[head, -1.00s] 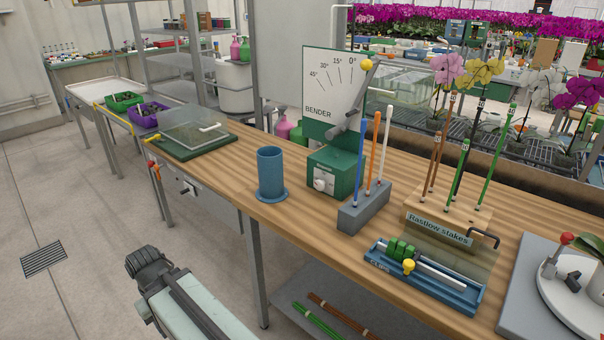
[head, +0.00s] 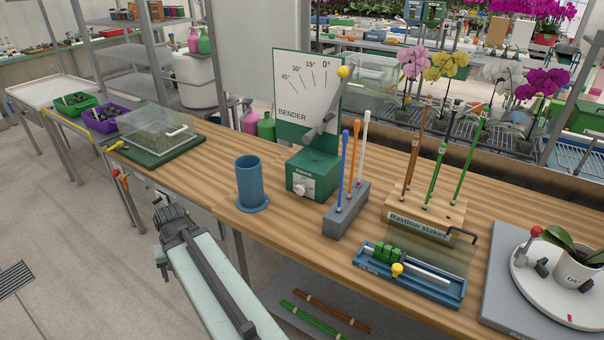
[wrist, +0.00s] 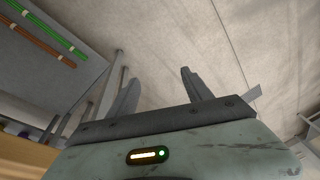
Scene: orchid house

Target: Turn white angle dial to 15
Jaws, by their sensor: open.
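The white angle dial (head: 299,190) is a small round knob on the front of the green box of the bender (head: 313,172) on the wooden bench. I cannot read its setting. Behind the box stands a white scale board (head: 300,95) marked 45, 30, 15 and 0 degrees. A grey lever with a yellow ball (head: 344,71) leans up beside the 0 mark. My gripper (wrist: 160,82) is open and empty in the wrist view, with floor beyond its fingers. In the head view my arm is low, in front of the bench and well apart from the dial.
A blue cup (head: 249,182) stands left of the bender. A grey block (head: 346,212) with upright blue, orange and white rods stands close on its right. A stake rack (head: 425,212) and a blue fixture (head: 412,274) are further right. Bench before the dial is mostly clear.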

